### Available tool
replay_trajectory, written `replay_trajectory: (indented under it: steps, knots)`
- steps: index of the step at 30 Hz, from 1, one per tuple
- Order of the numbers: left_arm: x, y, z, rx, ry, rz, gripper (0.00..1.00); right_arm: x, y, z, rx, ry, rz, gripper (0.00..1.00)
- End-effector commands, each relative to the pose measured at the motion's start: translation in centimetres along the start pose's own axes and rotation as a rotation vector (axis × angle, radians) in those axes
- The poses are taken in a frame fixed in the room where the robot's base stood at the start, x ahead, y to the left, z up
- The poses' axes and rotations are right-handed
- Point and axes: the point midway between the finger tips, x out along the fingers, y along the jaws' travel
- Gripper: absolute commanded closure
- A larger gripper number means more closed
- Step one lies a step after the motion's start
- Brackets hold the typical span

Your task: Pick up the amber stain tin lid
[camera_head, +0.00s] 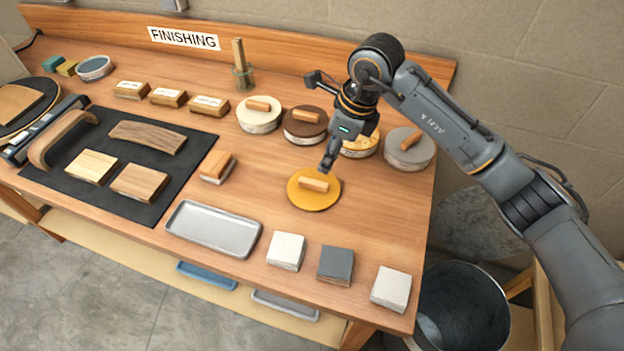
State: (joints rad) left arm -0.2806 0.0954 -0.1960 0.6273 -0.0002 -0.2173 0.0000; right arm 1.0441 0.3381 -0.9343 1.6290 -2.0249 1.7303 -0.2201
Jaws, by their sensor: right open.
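The amber stain tin lid (302,200) is a flat yellow-orange disc with a wooden bar handle (314,184). It lies on the bench top in front of the row of tins. My right gripper (329,163) is open just above and behind the lid's far edge, near the handle. I cannot tell whether it touches the lid. An amber tin (362,147) stands behind the gripper and is partly hidden by it. My left gripper is not in view.
A white-lidded tin (259,118), a brown-lidded tin (305,126) and a grey-lidded tin (408,152) flank the gripper. A metal tray (213,229) and several pale and dark blocks (335,265) lie nearer the front edge. The wood around the lid is clear.

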Motion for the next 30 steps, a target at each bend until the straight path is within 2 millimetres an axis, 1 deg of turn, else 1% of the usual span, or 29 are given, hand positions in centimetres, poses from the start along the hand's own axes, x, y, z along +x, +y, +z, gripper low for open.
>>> replay_trajectory:
  steps: [1,3,5,7,10,12,15,18,21,24,30]
  knots:
    - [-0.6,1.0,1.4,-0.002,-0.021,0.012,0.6,0.9,0.2,0.2,-0.001,-0.001,0.005,0.57]
    - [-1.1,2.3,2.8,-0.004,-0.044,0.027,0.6,2.2,0.2,0.2,0.0,-0.002,0.005,0.57]
    - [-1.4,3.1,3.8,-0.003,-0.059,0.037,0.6,3.1,0.1,0.2,0.0,-0.002,0.005,0.57]
    - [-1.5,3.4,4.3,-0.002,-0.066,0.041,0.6,4.0,0.1,0.2,-0.001,-0.003,0.003,0.57]
    - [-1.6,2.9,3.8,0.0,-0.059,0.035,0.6,4.6,0.1,0.2,-0.002,-0.004,0.002,0.57]
    - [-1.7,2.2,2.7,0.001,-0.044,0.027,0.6,5.0,0.1,0.2,-0.002,-0.004,0.002,0.57]
    - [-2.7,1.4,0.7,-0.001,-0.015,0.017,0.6,6.1,0.3,0.2,0.0,-0.002,0.005,0.57]
    - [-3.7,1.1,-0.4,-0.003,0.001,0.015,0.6,7.7,0.4,0.2,0.0,-0.003,0.007,0.57]
    - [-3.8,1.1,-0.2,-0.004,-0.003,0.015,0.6,9.1,0.2,0.2,-0.001,-0.004,0.004,0.57]
    - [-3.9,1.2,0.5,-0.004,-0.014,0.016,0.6,9.8,0.2,0.2,-0.002,-0.004,0.002,0.57]
    - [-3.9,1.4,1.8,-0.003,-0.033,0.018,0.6,10.0,0.1,0.1,-0.003,-0.005,0.0,0.57]
